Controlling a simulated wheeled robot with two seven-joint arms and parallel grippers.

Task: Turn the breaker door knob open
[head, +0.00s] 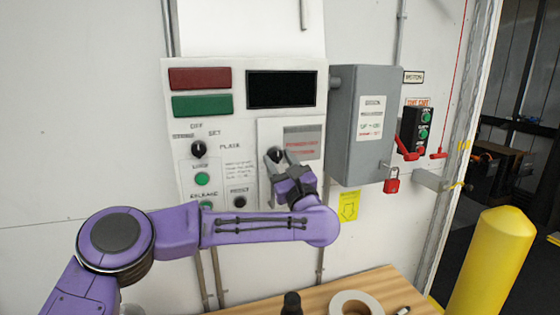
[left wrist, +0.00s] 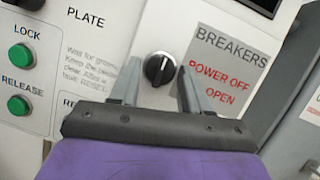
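The breaker door (head: 310,168) is a white panel at the lower right of the control box, with a grey "BREAKERS POWER OFF OPEN" label (left wrist: 223,65). Its round black knob (left wrist: 159,69) has a pale pointer line standing near upright in the left wrist view. In the head view the knob (head: 274,154) is at the gripper's tips. My left gripper (left wrist: 154,82) is open, with one finger on each side of the knob and visible gaps between. The door looks closed. My right gripper is in neither view.
The control box (head: 247,120) also carries another black knob (head: 198,149), green buttons and a dark screen (head: 281,89). A grey switch box (head: 365,125) with a red padlock (head: 391,181) is close on the right. A wooden table (head: 390,282) with tape (head: 355,303) is below.

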